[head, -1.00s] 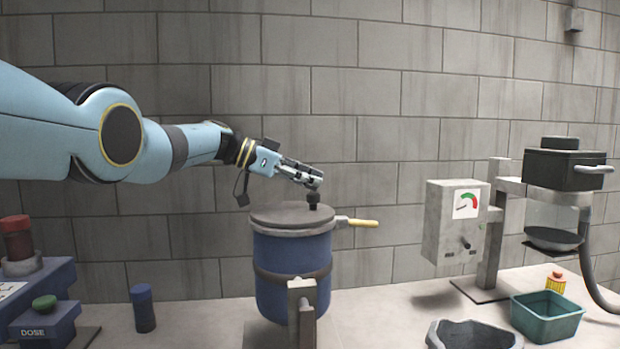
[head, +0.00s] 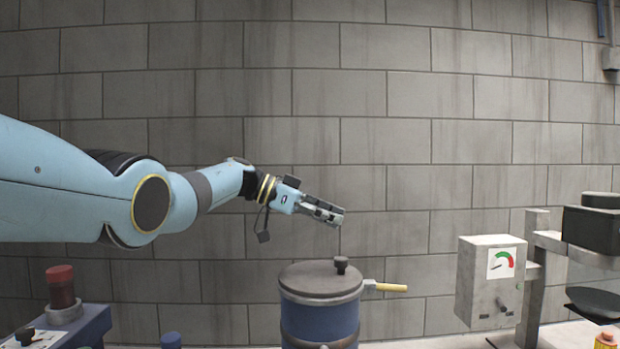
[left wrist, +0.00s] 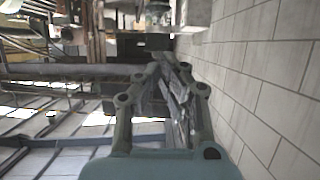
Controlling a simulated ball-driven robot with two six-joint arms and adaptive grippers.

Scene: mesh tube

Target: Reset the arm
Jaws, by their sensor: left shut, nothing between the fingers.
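My left arm comes in from the left in the head view. Its gripper (head: 338,218) is shut and empty, in the air above the blue lidded pot (head: 320,315). The pot's lid (head: 318,280) is on, with a dark knob (head: 341,264) at its top. The fingertips are apart from the knob, with a gap of wall showing between them. In the left wrist view the closed fingers (left wrist: 168,68) point away, with nothing seen between them. My right gripper is in neither view.
A wooden-handled lever (head: 391,287) sticks out right of the pot. A grey gauge box (head: 490,278) on a stand and a dark container (head: 592,228) are at the right. A red-capped jar (head: 61,287) on a blue box stands at the left. A block wall is behind.

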